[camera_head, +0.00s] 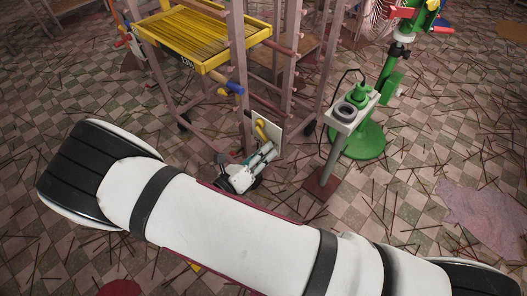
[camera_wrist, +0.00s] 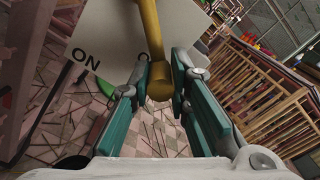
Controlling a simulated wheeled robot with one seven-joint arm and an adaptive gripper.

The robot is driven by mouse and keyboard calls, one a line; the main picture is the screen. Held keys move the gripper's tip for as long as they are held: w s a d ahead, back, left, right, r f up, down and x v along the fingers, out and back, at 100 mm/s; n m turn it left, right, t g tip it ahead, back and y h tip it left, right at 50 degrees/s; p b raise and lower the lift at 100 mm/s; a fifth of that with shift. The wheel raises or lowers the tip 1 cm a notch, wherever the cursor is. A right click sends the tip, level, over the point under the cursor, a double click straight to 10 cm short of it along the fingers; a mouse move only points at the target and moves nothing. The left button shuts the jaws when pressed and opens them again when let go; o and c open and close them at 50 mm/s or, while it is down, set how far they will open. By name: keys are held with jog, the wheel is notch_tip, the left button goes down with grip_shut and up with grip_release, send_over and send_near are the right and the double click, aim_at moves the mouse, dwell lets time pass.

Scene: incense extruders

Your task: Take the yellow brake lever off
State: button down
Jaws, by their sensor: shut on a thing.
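The yellow brake lever (camera_wrist: 150,35) shows in the wrist view, running down from the top to a rounded end between my gripper's fingers. It stands in front of a white plate (camera_wrist: 98,40) marked "ON", with another letter partly hidden behind the lever. My gripper (camera_wrist: 160,80) is shut on the lever's end, with teal pads on both sides. In the head view the lever (camera_head: 261,130) is a small yellow piece on the pale plate (camera_head: 270,136), fixed on the rack's front leg. My gripper (camera_head: 262,152) reaches it from below.
A wheeled rack with a yellow tray (camera_head: 205,62) of sticks stands behind the plate. A green machine (camera_head: 357,141) and a small post with a grey box (camera_head: 346,110) stand to the right. Thin sticks litter the checkered floor. A wooden slatted rack (camera_wrist: 262,85) shows at right in the wrist view.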

jog(key=shift+s+d+r+n+p, duration=0.3)
jog(key=shift+r+n+p, duration=0.25)
jog(key=shift+n+p, duration=0.65)
jog(key=shift+p, duration=0.1)
jog(key=c, duration=1.5)
grip_release()
jog(key=shift+d+r, duration=0.1)
jog(key=v, duration=1.2)
